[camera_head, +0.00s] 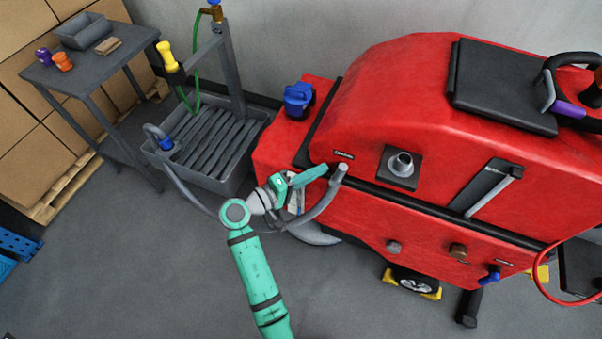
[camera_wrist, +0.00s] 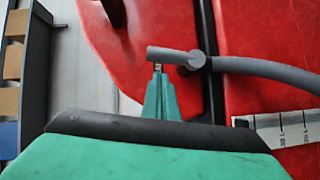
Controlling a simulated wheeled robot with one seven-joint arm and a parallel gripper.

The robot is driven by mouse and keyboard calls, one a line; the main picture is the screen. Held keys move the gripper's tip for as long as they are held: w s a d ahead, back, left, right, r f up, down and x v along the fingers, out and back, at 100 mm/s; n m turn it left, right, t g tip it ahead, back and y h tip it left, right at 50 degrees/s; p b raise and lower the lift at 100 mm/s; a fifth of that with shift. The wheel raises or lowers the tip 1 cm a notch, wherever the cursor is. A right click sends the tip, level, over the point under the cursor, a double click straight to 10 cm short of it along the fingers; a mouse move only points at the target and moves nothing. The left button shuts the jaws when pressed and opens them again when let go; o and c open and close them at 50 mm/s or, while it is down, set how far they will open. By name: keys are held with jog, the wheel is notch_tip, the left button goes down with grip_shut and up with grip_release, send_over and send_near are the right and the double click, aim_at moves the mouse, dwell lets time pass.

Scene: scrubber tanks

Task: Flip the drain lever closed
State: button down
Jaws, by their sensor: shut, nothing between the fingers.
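A small blue lever (camera_head: 490,277) sits on a fitting low on the right part of the red machine's side. The label near it is too small to read, so I cannot be sure it is the drain lever. It is not in the wrist view. My gripper (camera_head: 325,169) is shut and empty, far to the left of the blue lever. In the wrist view its fingertips (camera_wrist: 158,70) are at the grey end piece of a hose (camera_wrist: 178,55). I cannot tell whether they touch it. The hose also shows in the head view (camera_head: 326,203).
The red scrubber machine (camera_head: 400,100) fills the right side. A blue cap (camera_head: 299,97) is on its left end. A grey floor sink (camera_head: 208,150) and a grey table (camera_head: 95,60) stand at the left. A red hose (camera_head: 540,275) loops at the right. Floor in front is clear.

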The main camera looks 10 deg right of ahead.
jog(key=shift+s+d+f, duration=0.1)
jog(key=shift+s+d, duration=0.05)
jog(key=shift+d, duration=0.3)
jog(key=shift+s+d+f, duration=0.1)
jog(key=shift+s+d, duration=0.05)
jog(key=shift+d, duration=0.3)
